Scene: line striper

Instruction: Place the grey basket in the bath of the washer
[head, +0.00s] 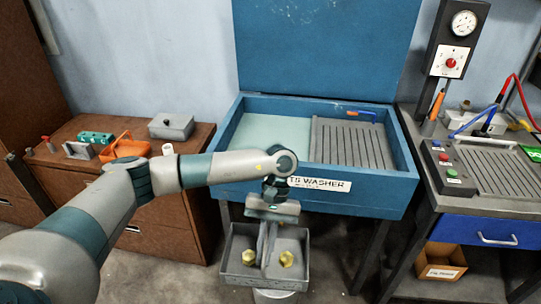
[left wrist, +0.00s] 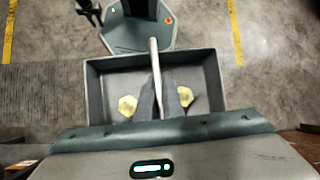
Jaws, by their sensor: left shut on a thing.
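The grey basket (head: 240,283) hangs from my left gripper (head: 266,240) in front of the washer, below its rim. It is an open tray with two yellow hex-shaped pieces inside, one on each side of its central handle. In the left wrist view the gripper (left wrist: 160,98) is shut on the handle (left wrist: 154,58), and the basket's wall (left wrist: 205,58) shows around it. The blue washer (head: 245,188) has its lid (head: 325,50) raised. Its bath (head: 270,135) shows pale green at left, beside a grey ribbed drainboard (head: 350,143) at right. My right gripper is not in view.
A brown cabinet (head: 165,220) at left holds an orange tray, a grey box and small parts. A dark bench (head: 440,205) with a control box, ribbed plate and blue drawer stands at right. A cardboard box (head: 443,262) sits under it. The washer's front rim lies between basket and bath.

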